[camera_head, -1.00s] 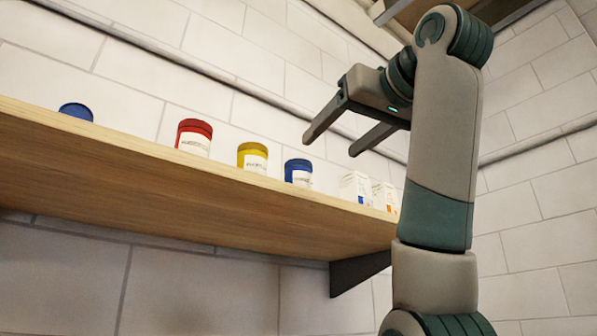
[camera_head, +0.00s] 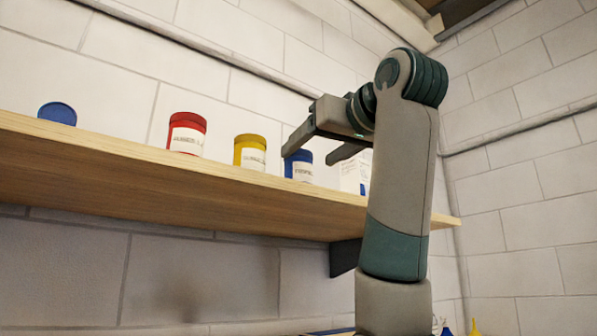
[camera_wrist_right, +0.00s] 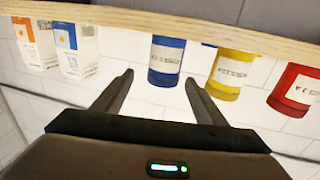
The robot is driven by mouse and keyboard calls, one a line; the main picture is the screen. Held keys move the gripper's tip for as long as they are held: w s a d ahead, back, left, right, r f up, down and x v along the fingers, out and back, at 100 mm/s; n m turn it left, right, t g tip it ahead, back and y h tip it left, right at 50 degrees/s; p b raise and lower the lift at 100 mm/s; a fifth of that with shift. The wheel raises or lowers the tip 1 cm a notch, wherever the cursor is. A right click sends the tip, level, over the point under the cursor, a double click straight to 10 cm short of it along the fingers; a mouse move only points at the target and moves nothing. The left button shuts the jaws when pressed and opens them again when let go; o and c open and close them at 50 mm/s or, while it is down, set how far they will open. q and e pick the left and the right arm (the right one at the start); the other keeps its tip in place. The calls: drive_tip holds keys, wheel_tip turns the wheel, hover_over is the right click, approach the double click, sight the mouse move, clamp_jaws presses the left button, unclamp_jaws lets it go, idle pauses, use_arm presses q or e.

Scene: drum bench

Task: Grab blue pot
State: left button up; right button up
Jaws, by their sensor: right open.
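A blue pot (camera_head: 303,173) with a white label stands upright on the wooden shelf (camera_head: 150,185), right of the yellow pot. In the head view one finger partly covers its top. My right gripper (camera_head: 309,156) is open and empty, close in front of the pot and near its upper part. In the right wrist view, which shows the shelf upside down, the blue pot (camera_wrist_right: 167,61) lies between and beyond the open fingertips (camera_wrist_right: 159,79). I cannot see it touching either finger. A second blue item (camera_head: 57,113) shows at the far left of the shelf. My left gripper is not in view.
A yellow pot (camera_head: 250,151) and a red pot (camera_head: 187,134) stand left of the blue pot. White cartons (camera_wrist_right: 77,51) stand on its other side, mostly behind my arm in the head view. A tiled wall (camera_head: 250,50) rises behind the shelf.

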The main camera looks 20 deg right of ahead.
sight(305, 155)
drive_tip(key=p, duration=0.1)
drive_tip(key=w, duration=0.1)
drive_tip(key=w+a+p, duration=0.1)
drive_tip(key=shift+w+r+p, duration=0.1)
drive_tip(key=shift+r+p, duration=0.15)
drive_tip(key=shift+p, duration=0.1)
drive_tip(key=shift+w+a+p, duration=0.15)
drive_tip(key=shift+w+p, duration=0.55)
drive_tip(key=shift+w, duration=0.15)
drive_tip(key=shift+w+a+f+p, duration=0.1)
drive_tip(key=shift+w+f+p, duration=0.15)
drive_tip(key=shift+w, duration=0.4)
drive_tip(key=c, duration=1.2)
